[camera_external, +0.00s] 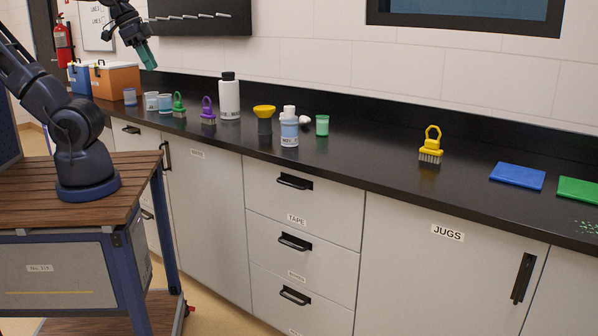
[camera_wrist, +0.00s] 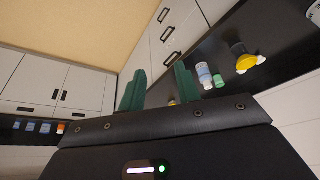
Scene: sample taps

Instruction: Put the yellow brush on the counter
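The yellow brush (camera_external: 431,147) stands upright on the black counter (camera_external: 375,160), bristles down and loop handle up, left of a blue cloth or sponge. My gripper (camera_external: 148,55) is raised at the upper left, above the counter's far left end and well away from the brush. In the wrist view, the two green fingers of my gripper (camera_wrist: 160,72) stand apart with nothing held between them. A small yellow patch shows beside the right finger there; I cannot tell whether it is the brush.
Left of the brush stand a green cup (camera_external: 322,125), a blue-labelled bottle (camera_external: 289,128), a yellow funnel (camera_external: 264,112), a tall white bottle (camera_external: 229,97), a purple brush (camera_external: 208,112) and a green brush (camera_external: 179,106). Blue (camera_external: 517,176) and green (camera_external: 578,190) pads lie right. Counter around the brush is clear.

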